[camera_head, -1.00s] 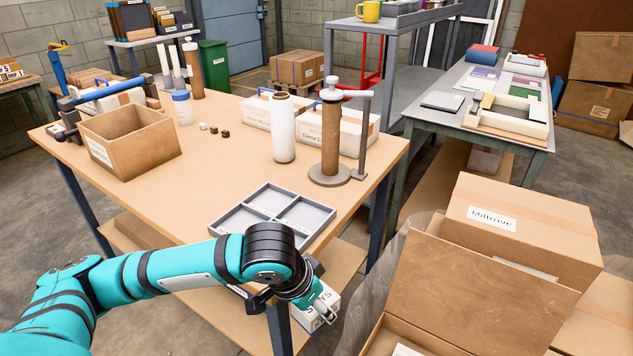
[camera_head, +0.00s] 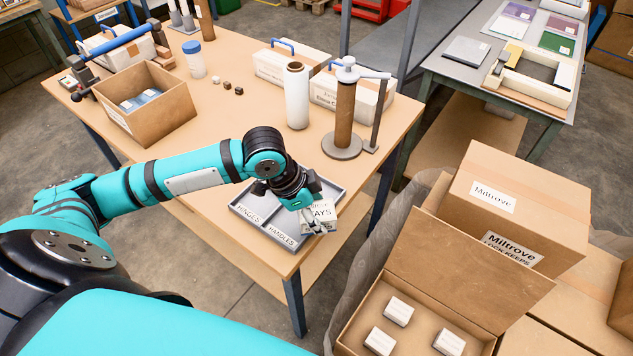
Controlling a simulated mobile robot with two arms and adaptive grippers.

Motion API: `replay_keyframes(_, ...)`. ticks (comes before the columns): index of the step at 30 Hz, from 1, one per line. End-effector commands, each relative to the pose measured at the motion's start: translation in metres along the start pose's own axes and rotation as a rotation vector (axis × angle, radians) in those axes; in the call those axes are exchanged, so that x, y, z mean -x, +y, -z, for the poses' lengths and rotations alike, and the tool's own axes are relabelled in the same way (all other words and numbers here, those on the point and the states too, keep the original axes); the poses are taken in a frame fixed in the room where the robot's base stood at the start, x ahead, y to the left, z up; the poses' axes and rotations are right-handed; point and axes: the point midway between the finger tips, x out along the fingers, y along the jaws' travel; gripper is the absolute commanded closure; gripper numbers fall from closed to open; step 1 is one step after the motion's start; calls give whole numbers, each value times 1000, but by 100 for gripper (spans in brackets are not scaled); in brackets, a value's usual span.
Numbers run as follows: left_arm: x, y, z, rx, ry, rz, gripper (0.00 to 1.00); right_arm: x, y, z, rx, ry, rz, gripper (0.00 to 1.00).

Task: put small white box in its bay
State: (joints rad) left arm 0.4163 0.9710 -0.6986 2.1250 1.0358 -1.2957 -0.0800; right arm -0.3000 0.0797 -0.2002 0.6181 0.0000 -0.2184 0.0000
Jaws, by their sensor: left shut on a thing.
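My left gripper (camera_head: 312,222) is shut on a small white box (camera_head: 325,214) with dark print ending in "AYS". It holds the box over the near right part of a grey divided tray (camera_head: 247,211) on the wooden table. I cannot tell whether the box touches the tray. The tray's front bays carry the labels "HINGES" and "HANDLES". My arm and gripper hide the rear bays. Several small white boxes (camera_head: 399,311) lie in the open carton (camera_head: 468,262) at the lower right. My right gripper is not in view.
A white roll (camera_head: 297,97) and a brown roll on a stand (camera_head: 344,119) stand behind the tray. An open cardboard box (camera_head: 166,116) is at the table's left. A closed "Miltrove" carton (camera_head: 530,213) stands behind the open one. The table's front left is clear.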

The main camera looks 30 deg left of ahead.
Motion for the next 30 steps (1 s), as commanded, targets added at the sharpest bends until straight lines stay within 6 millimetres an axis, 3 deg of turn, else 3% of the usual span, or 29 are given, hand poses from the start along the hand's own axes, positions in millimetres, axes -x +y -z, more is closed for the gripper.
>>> replay_keyframes(6,-5,-60,9,6,4,3,92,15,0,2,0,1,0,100)
replay_keyframes(12,-12,-95,12,2,2,1,92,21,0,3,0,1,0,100)
replay_keyframes(17,-16,-102,11,0,2,0,92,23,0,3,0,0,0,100)
replay_keyframes(25,-44,-101,-1,1,0,0,92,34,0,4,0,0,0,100)
replay_keyframes(30,-47,-102,-2,-1,1,2,92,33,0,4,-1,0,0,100)
